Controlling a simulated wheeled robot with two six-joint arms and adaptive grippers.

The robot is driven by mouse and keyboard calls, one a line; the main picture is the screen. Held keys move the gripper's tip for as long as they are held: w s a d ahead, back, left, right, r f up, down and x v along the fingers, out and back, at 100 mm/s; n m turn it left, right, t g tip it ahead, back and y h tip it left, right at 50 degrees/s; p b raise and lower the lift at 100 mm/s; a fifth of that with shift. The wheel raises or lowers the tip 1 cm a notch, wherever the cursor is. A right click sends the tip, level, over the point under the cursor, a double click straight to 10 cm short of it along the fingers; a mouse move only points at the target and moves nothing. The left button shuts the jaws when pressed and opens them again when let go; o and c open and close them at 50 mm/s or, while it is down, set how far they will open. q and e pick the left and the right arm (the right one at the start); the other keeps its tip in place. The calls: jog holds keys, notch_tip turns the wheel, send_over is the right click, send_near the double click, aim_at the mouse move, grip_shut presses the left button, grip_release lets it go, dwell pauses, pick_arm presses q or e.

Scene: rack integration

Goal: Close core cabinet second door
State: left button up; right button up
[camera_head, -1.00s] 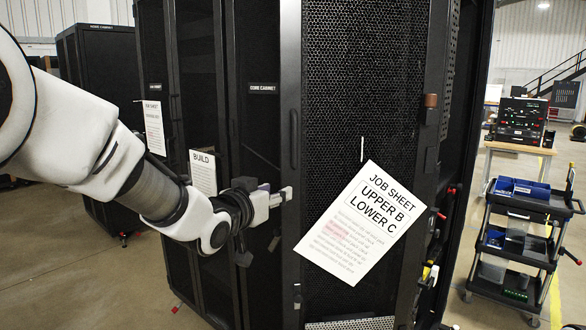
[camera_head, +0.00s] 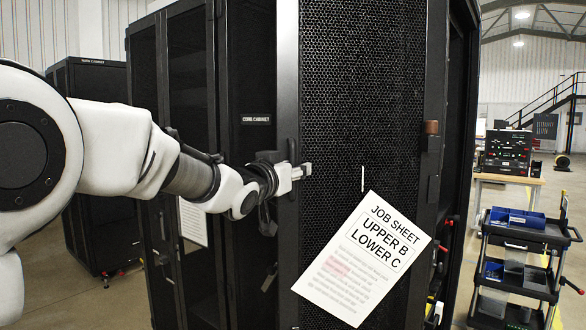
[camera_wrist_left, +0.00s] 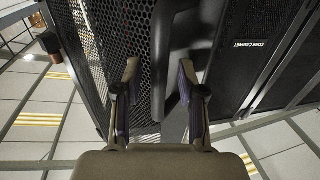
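The core cabinet stands in the middle of the head view, with its label (camera_head: 256,120) on a dark mesh panel; the label also shows in the wrist view (camera_wrist_left: 246,49). A perforated black door (camera_head: 350,90) with a job sheet (camera_head: 362,258) stands right of the label, at an angle to that panel. My left gripper (camera_head: 301,171) is at this door's left edge. In the left wrist view its two fingers (camera_wrist_left: 160,76) are apart, with a dark handle-like bar (camera_wrist_left: 176,40) between or just beyond them. Contact is unclear. My right gripper is not in view.
Another dark cabinet (camera_head: 92,85) stands at the back left. A tool cart (camera_head: 520,238) with blue bins and a bench (camera_head: 508,179) with equipment are on the right. Some floor shows between the cabinet and the cart.

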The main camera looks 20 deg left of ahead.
pick_arm(q)
jog(key=shift+s, duration=0.1)
jog(key=shift+s+d, duration=0.1)
jog(key=shift+c, duration=0.6)
jog(key=c, duration=0.6)
grip_shut()
jog(key=shift+a, duration=0.2)
